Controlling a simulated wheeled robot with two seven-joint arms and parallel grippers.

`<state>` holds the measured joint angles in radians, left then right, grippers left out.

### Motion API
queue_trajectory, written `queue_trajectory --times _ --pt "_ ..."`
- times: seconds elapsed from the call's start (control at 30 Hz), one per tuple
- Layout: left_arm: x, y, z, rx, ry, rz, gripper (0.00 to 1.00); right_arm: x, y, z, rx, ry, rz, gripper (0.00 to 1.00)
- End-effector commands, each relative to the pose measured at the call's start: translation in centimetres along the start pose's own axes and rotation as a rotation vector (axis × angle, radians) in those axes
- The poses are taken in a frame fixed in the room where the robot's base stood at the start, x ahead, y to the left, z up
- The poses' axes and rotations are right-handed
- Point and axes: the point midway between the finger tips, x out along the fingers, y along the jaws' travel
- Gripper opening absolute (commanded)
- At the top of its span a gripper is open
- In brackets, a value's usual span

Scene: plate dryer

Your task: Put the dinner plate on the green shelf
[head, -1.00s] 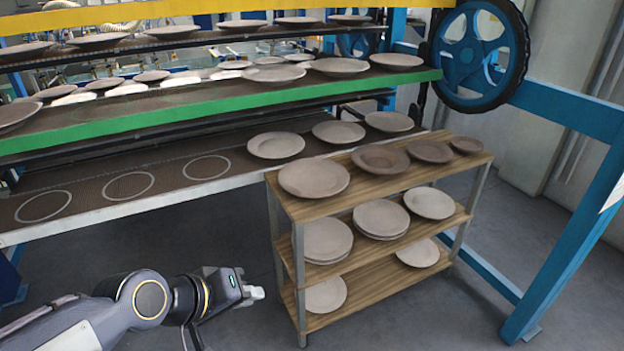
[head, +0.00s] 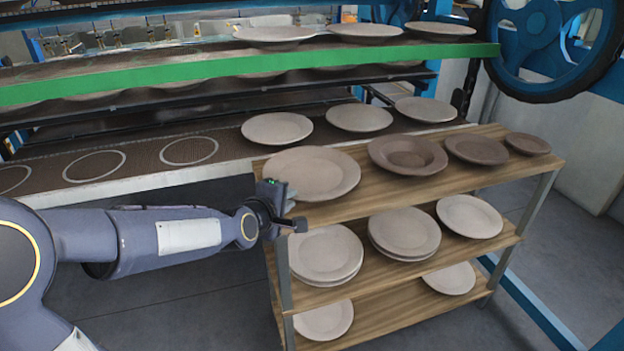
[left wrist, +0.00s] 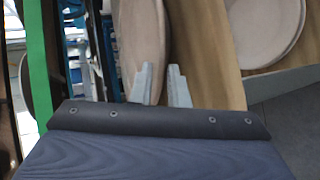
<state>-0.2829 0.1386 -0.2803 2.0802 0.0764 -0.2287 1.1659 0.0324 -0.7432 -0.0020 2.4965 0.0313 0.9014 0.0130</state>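A large light-brown dinner plate (head: 311,173) lies flat at the left end of the rack's wooden top. It also shows in the left wrist view (left wrist: 138,40). My left gripper (head: 293,208) is at the plate's near left edge. In the left wrist view its two fingers (left wrist: 163,85) are apart, with the plate's rim at or between their tips. I cannot tell whether they touch it. The green shelf (head: 240,68), with a green front edge, runs across the dryer above and behind the rack; several plates stand on it. My right gripper is out of view.
The wooden rack (head: 400,273) holds smaller bowls and plates on top and stacked plates below. The dryer's lower shelf (head: 225,173) has three plates and empty ringed spots to their left. A blue wheel (head: 545,45) stands at the right.

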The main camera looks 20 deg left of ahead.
Motion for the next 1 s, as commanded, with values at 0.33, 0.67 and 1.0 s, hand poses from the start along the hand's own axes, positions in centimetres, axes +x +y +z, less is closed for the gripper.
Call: queue_trajectory --times 0.33,0.67,1.0 --pt "4.1 -0.2 -0.3 0.001 0.0 -0.001 0.14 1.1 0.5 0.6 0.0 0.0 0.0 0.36" --pt "4.1 -0.1 -0.3 0.001 0.0 -0.001 0.0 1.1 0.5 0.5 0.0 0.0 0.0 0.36" --pt "4.0 -0.2 -0.3 0.002 -0.001 -0.002 0.0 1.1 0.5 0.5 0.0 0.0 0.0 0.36"
